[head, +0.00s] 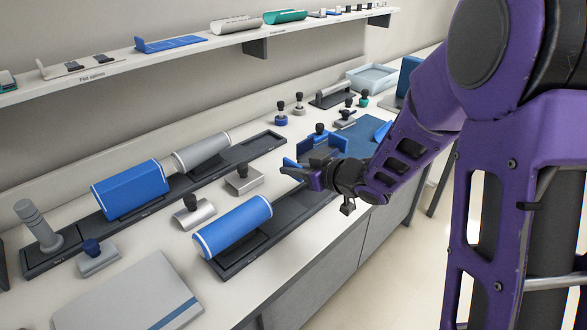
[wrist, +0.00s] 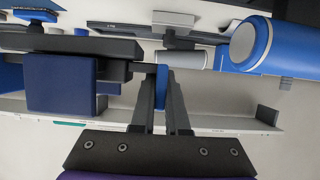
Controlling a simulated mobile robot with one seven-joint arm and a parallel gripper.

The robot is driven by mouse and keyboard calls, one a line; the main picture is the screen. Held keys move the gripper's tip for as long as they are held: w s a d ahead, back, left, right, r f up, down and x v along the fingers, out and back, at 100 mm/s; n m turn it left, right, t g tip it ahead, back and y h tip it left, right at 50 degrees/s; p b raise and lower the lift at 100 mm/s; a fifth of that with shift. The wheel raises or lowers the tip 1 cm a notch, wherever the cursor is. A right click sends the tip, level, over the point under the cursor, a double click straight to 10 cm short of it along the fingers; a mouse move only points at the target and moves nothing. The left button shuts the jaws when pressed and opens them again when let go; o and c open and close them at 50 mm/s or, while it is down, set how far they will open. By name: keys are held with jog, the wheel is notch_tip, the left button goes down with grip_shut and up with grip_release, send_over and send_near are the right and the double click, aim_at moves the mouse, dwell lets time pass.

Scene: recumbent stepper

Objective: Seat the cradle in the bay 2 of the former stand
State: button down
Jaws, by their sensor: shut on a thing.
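My gripper (head: 288,168) is shut, above the far part of the front former stand (head: 235,262). In the wrist view its fingers (wrist: 163,95) close on a narrow blue part (wrist: 162,84), which I take to be part of the cradle. A dark bar with a navy block (wrist: 60,83) shows left of the fingers; whether it joins the held part is unclear. In the head view a blue walled piece (head: 322,148) with a black knob is just behind the gripper.
A rear dark stand (head: 265,143) carries a blue prism (head: 130,190) and a grey cylinder (head: 201,151). Knobbed grey blocks (head: 244,180) and (head: 194,213) stand between the two stands. A wall shelf (head: 180,50) runs above. The near-left grey panel (head: 130,298) is bare.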

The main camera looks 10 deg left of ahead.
jog(key=shift+r, duration=0.1)
jog(key=b, duration=0.5)
send_over(294, 206)
notch_tip(294, 206, down, 7)
jog(key=shift+a+r, duration=0.15)
jog(key=shift+f+b, duration=0.5)
jog(key=shift+f, duration=0.75)
dwell(1.9)
jog(key=c, duration=0.5)
grip_release()
jog(key=shift+p+v, duration=0.5)
jog(key=shift+v, duration=0.45)
jog(key=shift+p+v, duration=1.2)
jog(key=shift+v, duration=1.45)
